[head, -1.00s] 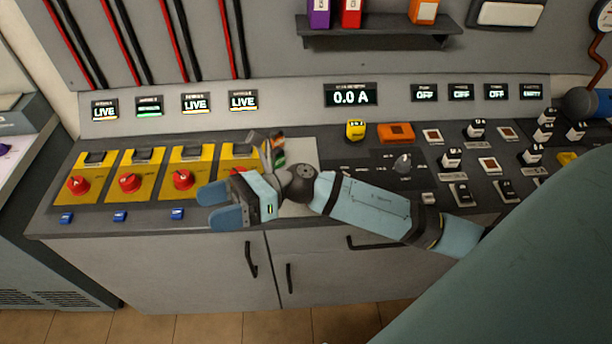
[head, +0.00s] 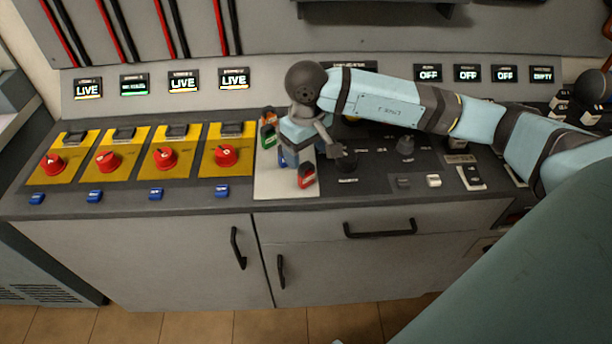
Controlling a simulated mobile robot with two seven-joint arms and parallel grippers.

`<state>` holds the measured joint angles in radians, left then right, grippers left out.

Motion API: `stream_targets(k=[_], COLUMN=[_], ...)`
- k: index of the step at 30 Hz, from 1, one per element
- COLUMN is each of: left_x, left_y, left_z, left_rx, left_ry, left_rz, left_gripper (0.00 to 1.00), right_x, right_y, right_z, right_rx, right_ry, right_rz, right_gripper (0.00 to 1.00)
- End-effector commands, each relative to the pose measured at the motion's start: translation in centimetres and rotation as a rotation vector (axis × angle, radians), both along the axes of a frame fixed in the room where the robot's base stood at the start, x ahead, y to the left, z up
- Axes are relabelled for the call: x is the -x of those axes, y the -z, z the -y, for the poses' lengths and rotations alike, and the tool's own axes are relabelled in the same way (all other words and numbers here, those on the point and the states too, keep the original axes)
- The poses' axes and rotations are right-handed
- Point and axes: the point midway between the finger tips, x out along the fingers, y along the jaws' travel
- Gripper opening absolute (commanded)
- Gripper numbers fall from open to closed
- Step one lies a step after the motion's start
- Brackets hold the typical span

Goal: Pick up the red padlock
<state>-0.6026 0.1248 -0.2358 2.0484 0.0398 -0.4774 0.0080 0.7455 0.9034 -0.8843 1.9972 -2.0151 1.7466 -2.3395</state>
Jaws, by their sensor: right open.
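A red padlock (head: 306,178) lies on the light grey pad (head: 275,190) of the console, near the pad's front right corner. My right gripper (head: 291,159) points down over the pad, just behind and to the left of the red padlock. Its blue fingers are open and partly hidden by the gripper's own body. I cannot tell whether a finger touches the red padlock. A green padlock (head: 267,141) and an orange-red one (head: 269,115) are on the pad to the left of and behind the gripper. My left gripper is not in view.
Several yellow plates with red rotary knobs (head: 226,155) stand left of the pad. Black knobs (head: 405,147) and white-topped switches (head: 433,181) lie to the right. Cabinet doors with handles (head: 238,248) are below the console edge.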

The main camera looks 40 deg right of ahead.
Motion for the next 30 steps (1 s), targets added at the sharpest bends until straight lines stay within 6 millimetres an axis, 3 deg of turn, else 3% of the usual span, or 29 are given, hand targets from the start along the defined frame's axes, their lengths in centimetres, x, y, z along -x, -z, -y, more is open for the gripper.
stream_targets(k=[3, 10, 18, 28, 30], left_x=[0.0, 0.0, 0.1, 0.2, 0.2], left_y=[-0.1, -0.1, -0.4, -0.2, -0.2], left_z=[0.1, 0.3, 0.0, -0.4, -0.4], left_rx=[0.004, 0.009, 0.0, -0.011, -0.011], left_ry=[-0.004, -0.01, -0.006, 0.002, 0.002], left_rz=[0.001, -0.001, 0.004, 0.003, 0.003], left_gripper=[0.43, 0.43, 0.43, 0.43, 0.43], right_x=[0.0, 0.0, 0.0, -0.1, -0.1], right_y=[1.9, 3.6, 7.5, 8.3, 8.2], right_z=[-0.1, -0.1, -0.1, -0.1, -0.1], right_rx=[-0.002, -0.003, -0.004, -0.002, -0.002], right_ry=[0.002, 0.001, 0.002, 0.002, 0.002], right_rz=[-0.003, -0.002, -0.003, -0.001, -0.001], right_gripper=[0.72, 0.72, 0.72, 0.72, 0.56])
